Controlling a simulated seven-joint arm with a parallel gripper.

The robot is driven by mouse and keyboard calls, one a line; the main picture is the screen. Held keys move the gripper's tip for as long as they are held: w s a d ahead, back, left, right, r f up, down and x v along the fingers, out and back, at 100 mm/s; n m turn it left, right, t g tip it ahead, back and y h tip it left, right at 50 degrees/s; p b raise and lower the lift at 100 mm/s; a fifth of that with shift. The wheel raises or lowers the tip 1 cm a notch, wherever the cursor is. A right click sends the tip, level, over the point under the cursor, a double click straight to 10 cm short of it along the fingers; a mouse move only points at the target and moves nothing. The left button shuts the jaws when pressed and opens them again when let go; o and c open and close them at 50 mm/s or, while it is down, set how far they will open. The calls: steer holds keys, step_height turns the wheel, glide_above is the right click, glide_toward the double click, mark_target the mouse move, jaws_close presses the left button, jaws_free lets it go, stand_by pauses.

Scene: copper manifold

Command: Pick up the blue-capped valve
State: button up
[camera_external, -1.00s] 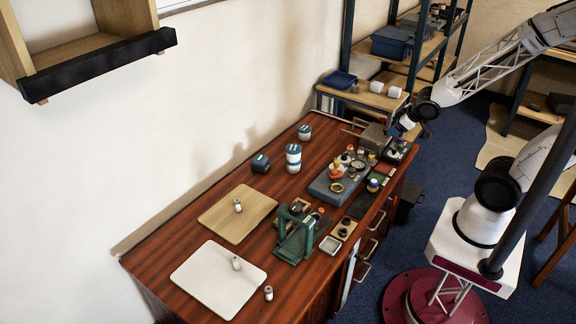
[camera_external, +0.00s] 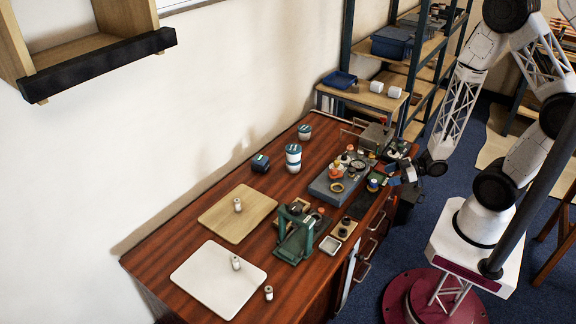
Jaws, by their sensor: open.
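A small part with a blue top and a pale, yellowish lower band (camera_external: 373,184) stands near the right edge of the wooden bench, beside the grey manifold block. It looks like the blue-capped valve, but it is too small to be certain. My gripper (camera_external: 398,178) is open and empty, just right of this part and near the bench's right edge. It points left toward the bench, apart from the part. Its fingertips are small and hard to make out.
The grey block (camera_external: 322,190) carries orange and dark fittings. A green frame (camera_external: 280,247) stands in front of it. A grey box (camera_external: 375,137) sits behind. A wooden board (camera_external: 222,213) and a white board (camera_external: 205,278) lie left. Jars (camera_external: 293,160) stand at the back.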

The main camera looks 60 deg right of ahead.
mark_target(374, 181)
steer(key=shift+s+a+f, duration=0.2)
steer(key=shift+s, duration=0.1)
steer(key=shift+w+a+f, duration=0.1)
steer(key=shift+w, duration=0.05)
steer(key=shift+x, duration=1.1)
steer(key=shift+w+a, duration=0.1)
steer(key=shift+x, duration=2.5)
steer(key=c, duration=1.1)
